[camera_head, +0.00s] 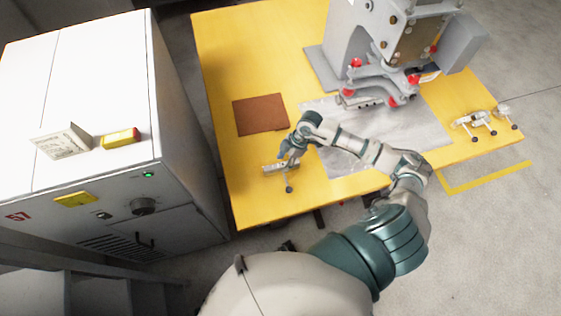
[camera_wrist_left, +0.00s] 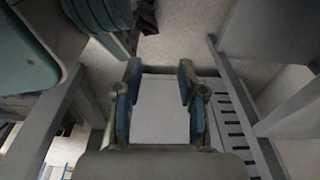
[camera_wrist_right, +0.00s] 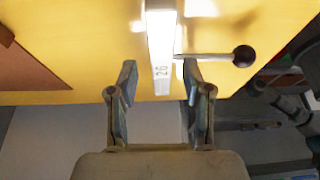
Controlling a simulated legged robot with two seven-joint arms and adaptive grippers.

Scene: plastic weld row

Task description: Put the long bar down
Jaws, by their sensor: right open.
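A pale metal bar marked 26 (camera_wrist_right: 162,45) shows in the right wrist view, with a thin lever ending in a dark ball (camera_wrist_right: 243,56) at its side. In the head view the bar (camera_head: 272,169) is at the table's near left part, its ball hanging toward the front edge. My right gripper (camera_head: 289,157) is just above the bar. In the right wrist view my right gripper (camera_wrist_right: 159,82) has its fingers apart, with the bar's near end showing between the tips; contact is not visible. My left gripper (camera_wrist_left: 160,80) is open, seen only in its wrist view.
The yellow table (camera_head: 225,60) holds a brown square mat (camera_head: 261,114), a grey metal sheet (camera_head: 430,125) and a press (camera_head: 410,50) at the back. Similar fittings with dark balls (camera_head: 480,122) lie at the right. A white cabinet (camera_head: 190,150) stands close on the left.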

